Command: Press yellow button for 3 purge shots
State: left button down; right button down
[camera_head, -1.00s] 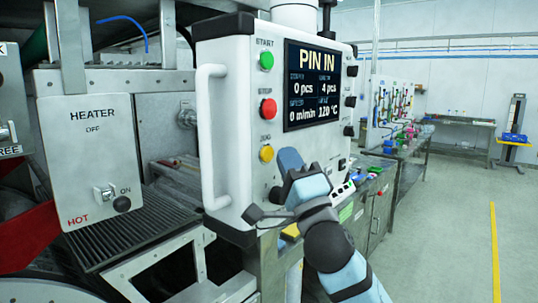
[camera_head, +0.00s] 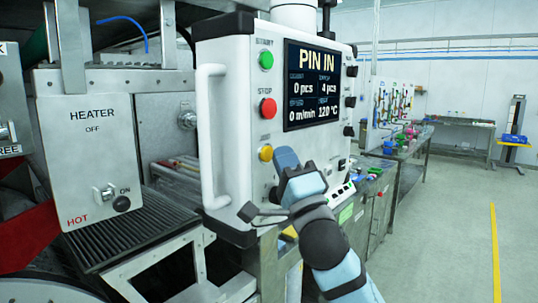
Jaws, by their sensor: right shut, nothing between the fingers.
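The yellow button (camera_head: 266,153) is on the left column of the white control panel (camera_head: 226,130), below the green START button (camera_head: 266,60) and the red STOP button (camera_head: 268,108). The panel screen (camera_head: 312,85) reads PIN IN, 0 pcs, 4 pcs, 0 m/min and 120 °C. My right gripper (camera_head: 274,192) is in front of the lower part of the panel, just below and right of the yellow button. It is shut and empty. I see no contact with the yellow button. My left gripper is not in view.
A white handle (camera_head: 206,135) sticks out on the panel's left side. A HEATER box (camera_head: 92,150) with a switch stands at the left. Workbenches (camera_head: 455,122) stand at the back right. The floor (camera_head: 440,230) at the right is clear.

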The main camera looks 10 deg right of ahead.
jog(key=shift+w+a, duration=0.25)
jog(key=shift+w, duration=0.1)
dwell(0.4)
jog(key=shift+s+d, duration=0.1)
jog(key=shift+s, duration=0.1)
jog(key=shift+s+d, duration=0.4)
jog(key=shift+s, duration=0.1)
jog(key=s+d, duration=0.1)
jog(key=s, duration=0.1)
jog(key=s+d+p, duration=0.1)
jog(key=s+d, duration=0.1)
dwell(0.6)
dwell(0.4)
